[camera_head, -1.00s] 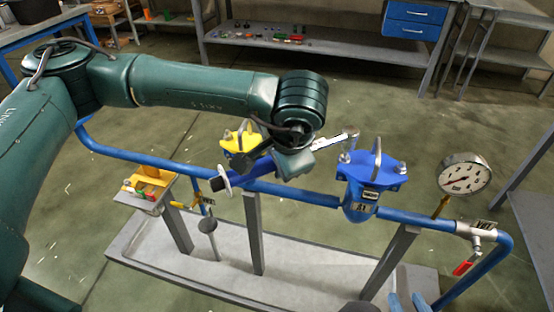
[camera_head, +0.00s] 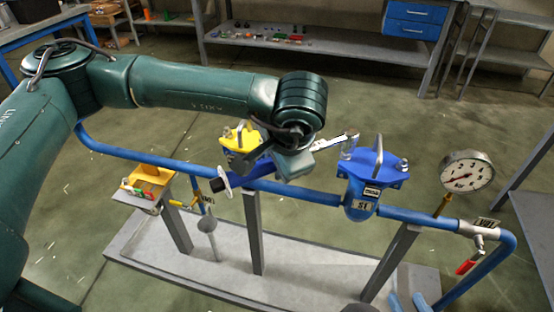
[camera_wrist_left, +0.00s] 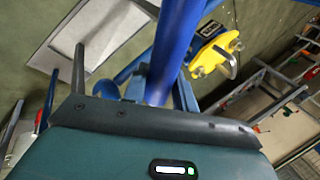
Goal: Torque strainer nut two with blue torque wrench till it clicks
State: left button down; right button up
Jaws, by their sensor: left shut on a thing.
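My left gripper (camera_head: 290,165) is shut on the blue torque wrench (camera_head: 262,171); the wrench's blue shaft (camera_wrist_left: 172,50) also shows between the fingers in the left wrist view. Its silver head (camera_head: 335,142) reaches right to the left side of the blue-capped strainer (camera_head: 377,164), by the socket (camera_head: 350,147) over the left nut. I cannot tell how fully it is seated. The strainer's right nut (camera_head: 403,164) is uncovered. My right gripper (camera_head: 408,302) shows only as two blue fingertips at the bottom edge, apart with nothing visible between them.
A yellow-capped strainer (camera_head: 240,138) stands behind my left wrist and also shows in the left wrist view (camera_wrist_left: 215,52). A pressure gauge (camera_head: 467,172) and a red-handled valve (camera_head: 468,266) are at the right. The blue pipe (camera_head: 320,198) runs above a grey base tray (camera_head: 300,288).

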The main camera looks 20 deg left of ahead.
pick_arm(q)
jog(key=shift+f+b, duration=0.95)
jog(key=shift+w, duration=0.1)
dwell(0.4)
jog(key=shift+w+a+f+m+t+h+b, duration=0.1)
jog(key=shift+w+a+m+t+h+b, duration=0.2)
jog(key=shift+w+a+m+b, duration=0.45)
jog(key=shift+w+a, duration=0.1)
jog(key=shift+w, duration=0.1)
jog(key=shift+w+a+m+h, duration=0.2)
jog(key=shift+w+a+m, duration=0.15)
jog(key=shift+w+m, duration=0.2)
jog(key=shift+w+a+m+h, duration=0.2)
jog(key=shift+w+a+m, duration=0.2)
jog(key=shift+w, duration=0.15)
jog(key=shift+s+d, duration=0.1)
jog(key=shift+s+d+f+n+y+b, duration=0.15)
jog(key=shift+s+d+n+y, duration=0.1)
jog(key=shift+s+d+n, duration=0.4)
jog(key=shift+s+d+r+n+y+b, duration=0.1)
jog(key=shift+s+d+n+y, duration=0.1)
jog(key=shift+s+d+n, duration=0.3)
jog(key=shift+s+d+f+n+y+b, duration=0.15)
jog(key=shift+s+d+n+y, duration=0.15)
jog(key=shift+s+n, duration=0.45)
